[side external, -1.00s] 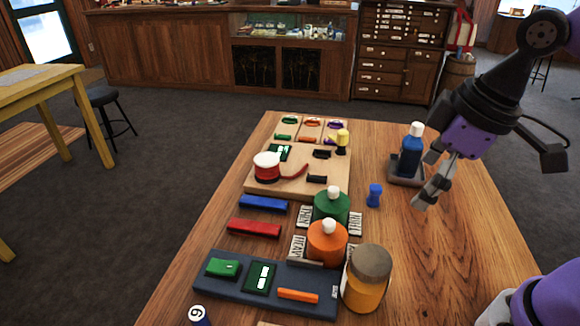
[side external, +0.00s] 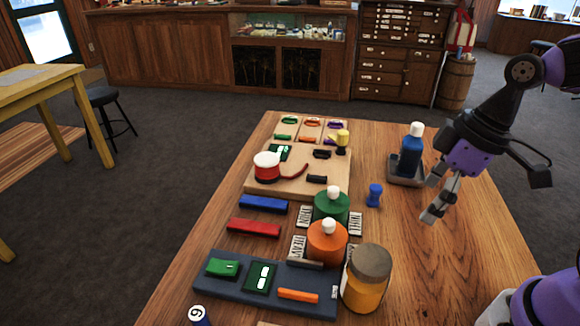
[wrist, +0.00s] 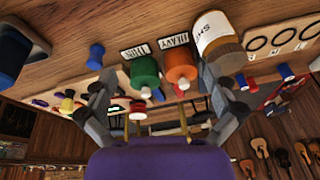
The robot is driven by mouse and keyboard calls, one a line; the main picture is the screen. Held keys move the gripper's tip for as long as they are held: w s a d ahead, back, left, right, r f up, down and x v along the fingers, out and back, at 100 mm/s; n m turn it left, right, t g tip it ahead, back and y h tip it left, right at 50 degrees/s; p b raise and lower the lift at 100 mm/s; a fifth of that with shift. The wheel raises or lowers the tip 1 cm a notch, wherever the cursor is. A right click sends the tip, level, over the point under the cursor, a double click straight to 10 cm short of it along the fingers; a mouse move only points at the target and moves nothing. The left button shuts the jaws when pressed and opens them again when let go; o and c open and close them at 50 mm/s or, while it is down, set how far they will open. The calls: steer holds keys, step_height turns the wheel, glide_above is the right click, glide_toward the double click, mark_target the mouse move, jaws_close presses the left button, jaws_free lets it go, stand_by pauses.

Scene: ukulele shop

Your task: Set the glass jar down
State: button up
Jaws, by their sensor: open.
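The glass jar (side external: 362,292) has amber contents and a brown lid. It stands upright on the wooden table, close to the right end of a dark blue tray. In the wrist view, the pale-labelled jar (wrist: 212,32) shows at the upper right, beyond one finger. My gripper (side external: 488,198) is open and empty above the right side of the table, well apart from the jar. Its spread fingers also show in the wrist view (wrist: 160,103), with nothing between their tips that they touch.
Green (side external: 332,207) and orange (side external: 327,245) round containers with white knobs stand behind the jar. A blue bottle (side external: 411,157) stands in a grey holder near my gripper. A small blue peg (side external: 374,195) is nearby. The dark blue tray (side external: 215,290) holds several pieces. The table's right side is mostly clear.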

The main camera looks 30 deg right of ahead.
mark_target(386, 251)
steer(key=a+f+n+y, duration=0.2)
steer(key=a+n+y, duration=0.2)
steer(key=a+f+n+g+y, duration=0.1)
steer(key=a+f+n+y, duration=0.1)
steer(key=a+n+y, duration=0.1)
steer(key=a+f+n+g+y, duration=0.1)
steer(key=a+f+n+y, duration=0.1)
steer(key=a+n+y, duration=0.2)
steer(key=shift+s+a+f+n+y, duration=0.15)
steer(key=shift+s+a+n+y, duration=0.15)
steer(key=shift+a+n, duration=0.1)
steer(key=c, duration=1.5)
